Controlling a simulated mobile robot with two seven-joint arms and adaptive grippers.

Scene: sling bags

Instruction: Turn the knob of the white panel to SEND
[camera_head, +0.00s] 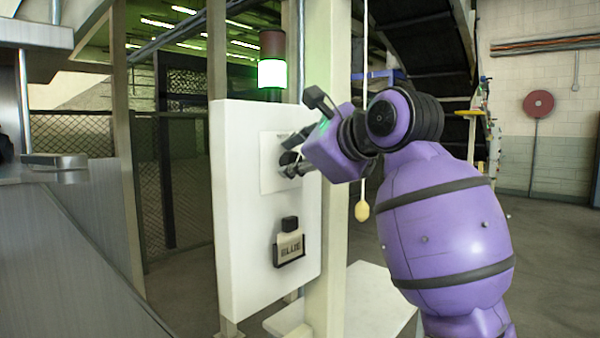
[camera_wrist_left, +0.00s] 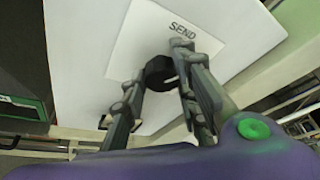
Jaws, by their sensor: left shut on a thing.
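The white panel (camera_head: 240,205) stands upright, with a paler square plate (camera_head: 271,180) on its upper part. A black knob (camera_head: 288,158) sits on that plate, partly hidden by my left gripper (camera_head: 293,170). In the left wrist view the dark knob (camera_wrist_left: 159,70) lies between the two fingers of my left gripper (camera_wrist_left: 163,82), which is shut on it. I cannot tell which way the knob points. My right gripper is not in view.
A lit green and red signal lamp (camera_head: 272,72) stands behind the panel's top. A cord with a yellow pull (camera_head: 362,210) hangs beside the post. A metal counter (camera_head: 60,260) is at left.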

